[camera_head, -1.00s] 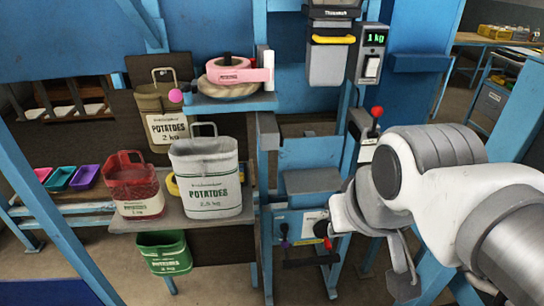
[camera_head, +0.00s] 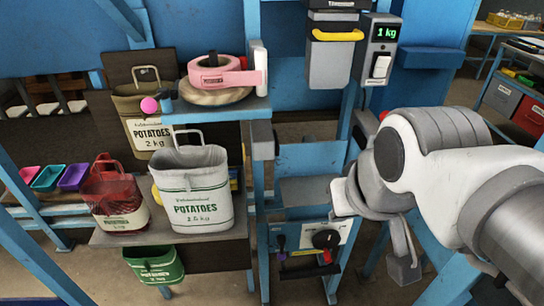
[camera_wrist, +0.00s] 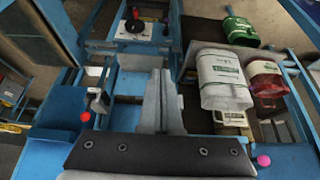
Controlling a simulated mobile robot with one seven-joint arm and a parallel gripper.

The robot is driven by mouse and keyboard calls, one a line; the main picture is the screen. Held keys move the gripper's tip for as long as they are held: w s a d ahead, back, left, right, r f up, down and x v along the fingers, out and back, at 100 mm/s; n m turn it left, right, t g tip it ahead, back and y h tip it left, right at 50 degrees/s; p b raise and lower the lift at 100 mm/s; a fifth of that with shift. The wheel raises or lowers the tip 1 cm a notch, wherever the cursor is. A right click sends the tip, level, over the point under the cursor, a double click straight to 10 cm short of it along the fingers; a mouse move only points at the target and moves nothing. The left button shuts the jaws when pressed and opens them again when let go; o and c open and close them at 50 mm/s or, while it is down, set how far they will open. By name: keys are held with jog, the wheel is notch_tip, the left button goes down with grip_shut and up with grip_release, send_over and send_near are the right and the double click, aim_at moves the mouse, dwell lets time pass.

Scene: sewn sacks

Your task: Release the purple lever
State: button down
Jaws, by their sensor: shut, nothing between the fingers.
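The purple lever (camera_head: 281,243) is a small purple-tipped handle on the left of a white panel (camera_head: 343,230), low on the blue frame. A round black knob (camera_head: 326,239) sits to its right. The panel also shows at the top of the wrist view (camera_wrist: 150,32), where the lever is too small to make out surely. My gripper (camera_wrist: 161,76) is shut and empty in the wrist view, its fingers pointing toward the frame below the panel in the picture. It is apart from the lever. In the head view my arm covers the area right of the panel.
A white potato sack (camera_head: 196,195) and a red sack (camera_head: 115,205) stand on the shelf, with a green sack (camera_head: 154,262) below. A red ball (camera_wrist: 86,116) and a pink ball (camera_wrist: 263,161) flank my gripper in the wrist view.

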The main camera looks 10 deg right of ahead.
aim_at(281, 249)
jog(key=w+d+f+m+g+y+b, duration=0.1)
jog(key=w+f+m+b, duration=0.45)
jog(key=f, duration=0.45)
jog(key=w+f+m+y+b, duration=0.2)
jog(key=w+f+m+b, duration=0.25)
jog(key=w+f, duration=0.4)
jog(key=w+d+f+m+g+y+b, duration=0.1)
jog(key=w+f+m+b, duration=0.4)
jog(key=f, duration=0.7)
jog(key=w+d+f+m+b, duration=0.1)
jog(key=d+f+m, duration=0.1)
jog(key=f, duration=0.5)
jog(key=w+d+f+m+b, duration=0.1)
jog(key=w+d+f+m, duration=0.1)
jog(key=f+m, duration=0.3)
notch_tip(281, 249, down, 4)
jog(key=shift+d+r+b, duration=0.25)
jog(key=shift+d+b, duration=0.1)
jog(key=shift+d, duration=0.05)
jog(key=shift+w+f, duration=0.1)
jog(key=w+a+r+b+x, duration=0.1)
jog(key=b+x, duration=0.3)
jog(key=x, duration=0.8)
jog(key=shift+a, duration=0.95)
